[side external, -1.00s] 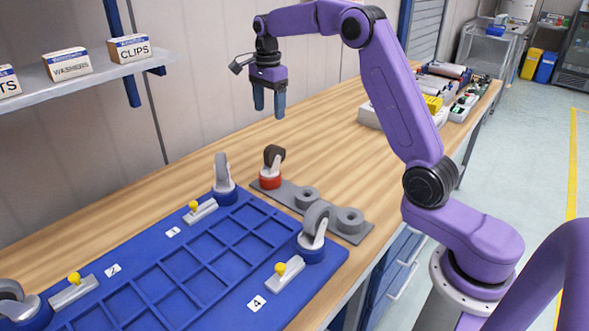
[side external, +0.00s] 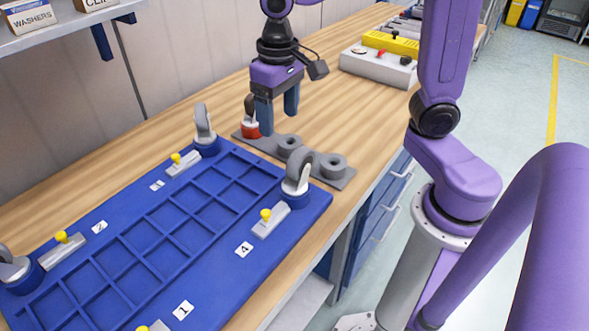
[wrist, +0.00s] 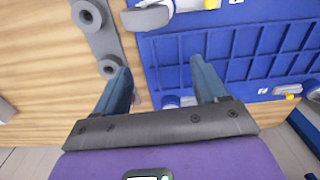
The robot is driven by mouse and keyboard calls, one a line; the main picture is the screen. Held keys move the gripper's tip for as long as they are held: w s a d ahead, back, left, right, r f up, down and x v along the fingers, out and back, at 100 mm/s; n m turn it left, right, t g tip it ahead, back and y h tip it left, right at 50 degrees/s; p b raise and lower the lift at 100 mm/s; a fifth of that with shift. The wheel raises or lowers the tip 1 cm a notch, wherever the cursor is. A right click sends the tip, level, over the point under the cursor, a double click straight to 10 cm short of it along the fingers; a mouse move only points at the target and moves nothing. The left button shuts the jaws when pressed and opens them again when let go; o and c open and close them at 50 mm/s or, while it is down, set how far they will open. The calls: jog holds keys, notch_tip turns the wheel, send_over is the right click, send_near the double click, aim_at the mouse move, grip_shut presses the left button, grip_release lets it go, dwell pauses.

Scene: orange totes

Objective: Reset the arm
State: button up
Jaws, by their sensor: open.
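My gripper (side external: 278,108) hangs pointing down with its two blue fingers apart, empty. It is over the wooden bench near the grey plate (side external: 316,172), which carries two ring-shaped seats. A red-based piece with a dark upright handle (side external: 250,128) stands at the plate's far end, just left of my fingers in the side view. In the wrist view, my gripper (wrist: 160,75) is open between the grey plate (wrist: 104,40) on the left and the blue board (wrist: 172,62) on the right. The red-based piece is mostly hidden there by a finger.
The blue gridded board (side external: 130,282) fills the front left, with upright grey-handled clamps and yellow-knobbed blocks at its edges. A shelf (side external: 62,32) with small boxes is at upper left. A grey box with a yellow item (side external: 378,68) stands behind. Bare bench lies left of my gripper.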

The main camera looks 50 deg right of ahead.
jog(key=s+d+f+n, duration=0.2)
jog(key=s+n, duration=0.4)
jog(key=s, duration=0.3)
jog(key=s+d+f+n, duration=0.2)
jog(key=s+n, duration=0.4)
jog(key=s, duration=0.3)
jog(key=shift+d+f, duration=0.15)
jog(key=shift+f, duration=0.05)
